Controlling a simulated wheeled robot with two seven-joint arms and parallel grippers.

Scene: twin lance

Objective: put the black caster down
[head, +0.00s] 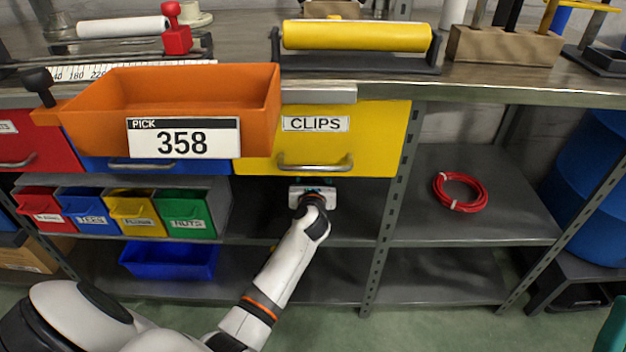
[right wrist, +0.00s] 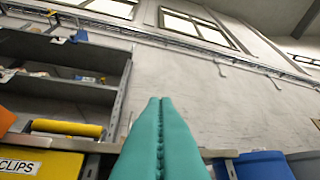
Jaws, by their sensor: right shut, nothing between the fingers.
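I cannot make out the black caster for certain in either view. My left arm reaches up to the dark shelf space under the yellow drawer in the head view. My left gripper (head: 313,192) shows there only as its white wrist end; its fingers and anything between them are hidden. My right gripper is shut and empty, its teal fingers (right wrist: 161,125) pressed together in the right wrist view. A teal edge of it (head: 611,330) shows at the lower right of the head view.
An orange bin (head: 180,85) marked 358 juts out at upper left, a black knob-like piece (head: 38,82) at its left. The yellow drawer (head: 381,130) is above my left gripper. A red cable coil (head: 460,191) lies on the right shelf, beside a grey upright (head: 388,220).

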